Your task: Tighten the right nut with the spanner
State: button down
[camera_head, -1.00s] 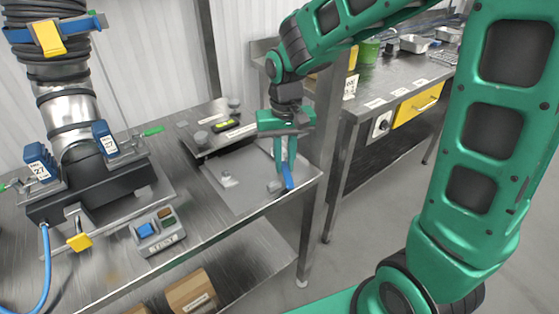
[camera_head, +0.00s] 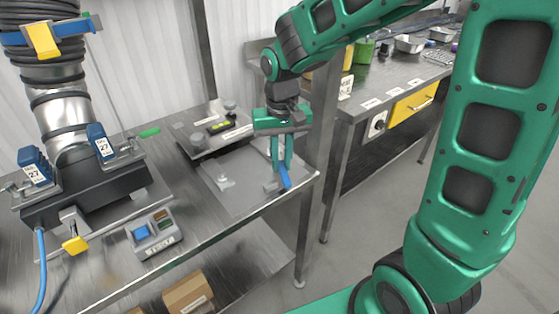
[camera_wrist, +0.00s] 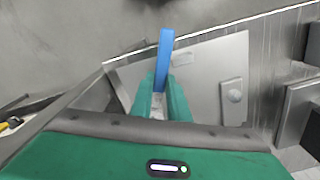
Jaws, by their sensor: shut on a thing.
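My gripper (camera_head: 281,163) points down over the grey plate (camera_head: 240,200) at the table's front right corner. It is shut on the spanner (camera_head: 285,178), whose blue handle shows below the fingertips. The spanner's head is not clear. The right nut is too small to make out.
A small grey fitting (camera_head: 223,181) stands on the plate, also in the wrist view (camera_wrist: 235,92). A raised tray (camera_head: 205,147) with a yellow level lies behind. A steel bench (camera_head: 385,85) is at the right.

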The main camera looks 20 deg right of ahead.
jog(key=shift+r, duration=0.85)
dwell(0.7)
jog(key=shift+r, duration=1.9)
